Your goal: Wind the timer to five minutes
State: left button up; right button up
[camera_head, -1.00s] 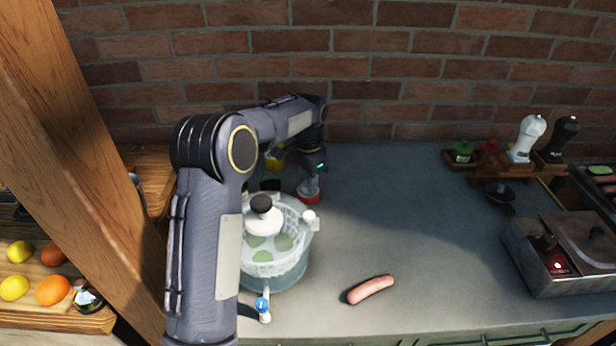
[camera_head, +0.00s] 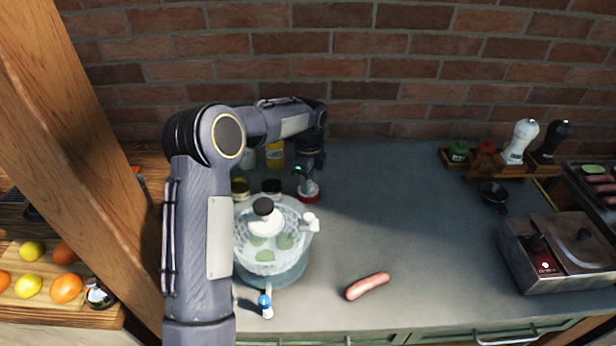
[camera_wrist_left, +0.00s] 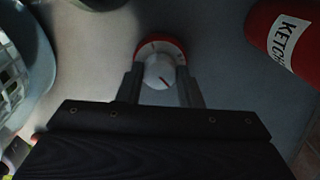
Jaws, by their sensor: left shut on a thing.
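The timer (camera_head: 308,196) is a small round thing with a red base and a white dial, standing on the grey counter behind the dispenser. In the left wrist view the timer (camera_wrist_left: 172,46) shows its red rim, tick marks and a white knob (camera_wrist_left: 158,72) with a red pointer line. My left gripper (camera_head: 308,183) points down over it. In the left wrist view the fingers of the left gripper (camera_wrist_left: 160,78) stand on both sides of the knob, shut on it. I cannot read which mark the pointer meets. My right gripper is not in view.
A clear dispenser (camera_head: 270,272) with a black-topped lid stands just in front of the timer. A ketchup bottle (camera_wrist_left: 290,40) is close by in the wrist view. Jars (camera_head: 240,188) stand behind the dispenser. A sausage (camera_head: 367,286) lies in front; the counter's middle is clear.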

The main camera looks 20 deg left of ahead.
pick_arm(q)
jog(key=shift+r+m+p, duration=0.1)
jog(key=shift+m+p, duration=0.45)
jog(key=shift+m, duration=1.65)
jog(key=o, duration=1)
jog(key=shift+c, duration=0.2)
notch_tip(320, 180, up, 8)
jog(key=shift+f+b, duration=0.1)
jog(key=shift+b, duration=0.4)
jog(key=shift+f, duration=0.1)
